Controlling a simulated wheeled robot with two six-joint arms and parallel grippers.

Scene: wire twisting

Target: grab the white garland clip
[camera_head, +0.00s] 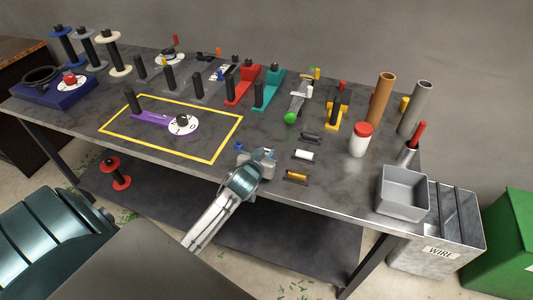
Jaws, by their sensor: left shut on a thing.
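My left gripper (262,155) is at the front edge of the workbench, in the middle of the head view. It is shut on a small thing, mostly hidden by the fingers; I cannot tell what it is. A small blue-topped piece (239,146) shows just left of the fingers. A small white cylinder (304,155) on a dark base lies on the bench right of the gripper, apart from it. It may be the white garland clip, but it is too small to be sure. My right gripper is not in view.
Near the white cylinder lie a dark piece (311,137) and a gold one (297,175). A red-lidded white jar (361,140), tubes and a grey open box (403,194) stand right. A yellow-outlined area (215,150) holds a purple tool (150,117). Spools and stands line the back.

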